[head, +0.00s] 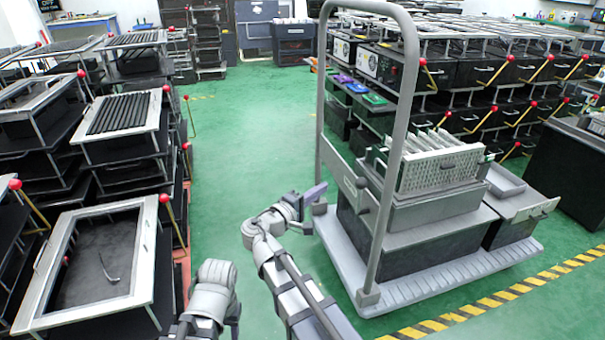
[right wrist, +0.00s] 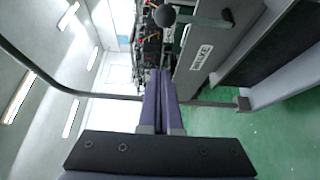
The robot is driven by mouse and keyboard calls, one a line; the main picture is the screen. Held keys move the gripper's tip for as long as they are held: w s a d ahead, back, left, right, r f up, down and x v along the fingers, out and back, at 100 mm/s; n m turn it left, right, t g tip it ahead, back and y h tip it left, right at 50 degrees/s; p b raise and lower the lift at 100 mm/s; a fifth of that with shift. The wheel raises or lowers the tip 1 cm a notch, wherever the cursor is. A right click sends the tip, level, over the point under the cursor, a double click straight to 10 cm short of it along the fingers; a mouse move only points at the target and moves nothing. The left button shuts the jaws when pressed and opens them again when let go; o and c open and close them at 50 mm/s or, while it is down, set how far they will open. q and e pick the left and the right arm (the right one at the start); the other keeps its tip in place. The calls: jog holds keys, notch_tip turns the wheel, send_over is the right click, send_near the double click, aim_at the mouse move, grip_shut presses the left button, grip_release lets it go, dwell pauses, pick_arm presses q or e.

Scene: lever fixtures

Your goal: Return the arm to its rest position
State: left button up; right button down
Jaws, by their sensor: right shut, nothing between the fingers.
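My right gripper (head: 316,193) is above the green floor at the left side of the grey cart (head: 450,285). Its purple fingers are together and empty, which also shows in the right wrist view (right wrist: 159,75). The cart carries a grey box fixture (head: 350,190) with a label and a dark ball-ended lever (head: 362,183). In the right wrist view the lever's ball (right wrist: 165,15) is just beyond the fingertips, apart from them. My left arm (head: 212,285) is folded low at the bottom of the head view, and its fingers do not show.
The cart's tall handle (head: 395,150) rises right of my right gripper. Racks of black units with red-knobbed levers line both sides, including an open-topped frame (head: 100,260) at left. The green floor (head: 250,120) between them is clear. Yellow-black tape (head: 500,295) runs at lower right.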

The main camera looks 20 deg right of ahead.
jog(key=s+a+f+m+g+y+p, duration=0.25)
jog(key=s+a+f+g+y, duration=0.3)
jog(key=s+f, duration=0.45)
jog(key=s+a+f+g+y+p, duration=0.3)
jog(key=s+a+f+g+y, duration=0.25)
jog(key=s+a+y, duration=0.55)
notch_tip(320, 180, up, 37)
jog(key=a+t+h+p, duration=0.1)
jog(key=h+p, duration=0.1)
jog(key=p, duration=3.5)
jog(key=shift+s+a+p, duration=0.25)
jog(key=shift+p, duration=0.1)
jog(key=shift+d+h, duration=0.1)
jog(key=shift+h, duration=0.15)
